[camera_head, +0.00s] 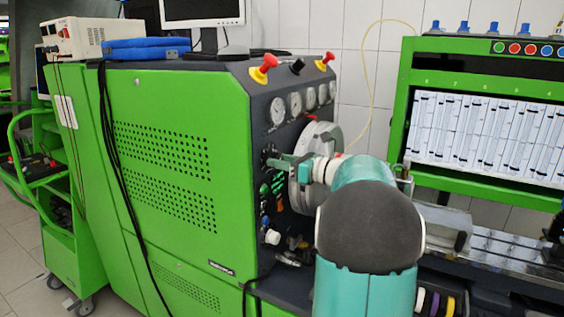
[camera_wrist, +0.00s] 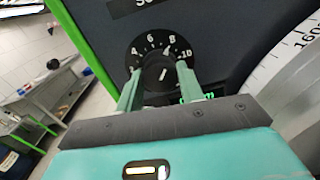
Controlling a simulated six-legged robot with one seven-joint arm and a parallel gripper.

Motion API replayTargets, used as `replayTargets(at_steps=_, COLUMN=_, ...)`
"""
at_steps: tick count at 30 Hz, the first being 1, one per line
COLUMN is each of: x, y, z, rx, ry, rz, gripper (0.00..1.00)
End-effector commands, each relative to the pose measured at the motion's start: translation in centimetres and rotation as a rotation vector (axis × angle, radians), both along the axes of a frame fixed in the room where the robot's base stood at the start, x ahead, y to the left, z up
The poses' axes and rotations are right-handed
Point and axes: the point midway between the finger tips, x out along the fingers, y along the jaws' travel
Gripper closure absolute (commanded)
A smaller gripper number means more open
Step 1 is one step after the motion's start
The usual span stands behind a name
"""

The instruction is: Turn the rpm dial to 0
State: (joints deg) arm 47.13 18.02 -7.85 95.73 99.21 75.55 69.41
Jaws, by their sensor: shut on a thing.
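The rpm dial (camera_wrist: 163,73) is a round black knob on a black scale plate, with white numbers 4, 6, 8 and 10 showing along its upper edge. A short white line on the knob leans up and to the right, roughly toward the 8. The lower part of the scale is hidden. My gripper (camera_wrist: 158,71) has one teal finger on each side of the knob and is shut on it. In the head view my gripper (camera_head: 276,162) reaches the dark front panel from the right, and its fingers cover most of the dial.
The green testbench (camera_head: 185,160) has a row of gauges (camera_head: 294,103) above the dial. A large grey graduated disc (camera_wrist: 295,75) stands close on the right of my gripper. A white knob (camera_head: 272,237) and other controls sit lower on the panel. Red-yellow buttons (camera_head: 264,68) are on top.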

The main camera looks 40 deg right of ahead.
Motion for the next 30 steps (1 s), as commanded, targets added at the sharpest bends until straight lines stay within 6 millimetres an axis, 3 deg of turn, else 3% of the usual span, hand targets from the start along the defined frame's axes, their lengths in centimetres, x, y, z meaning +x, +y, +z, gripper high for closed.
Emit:
replayTargets(at_steps=8, x=-0.01, y=-0.01, z=-0.07, rx=-0.163, ry=-0.057, rz=0.001, gripper=0.85)
replayTargets(at_steps=30, x=0.0, y=-0.06, z=-0.1, rx=-0.818, ry=-0.291, rz=0.0, gripper=0.85)
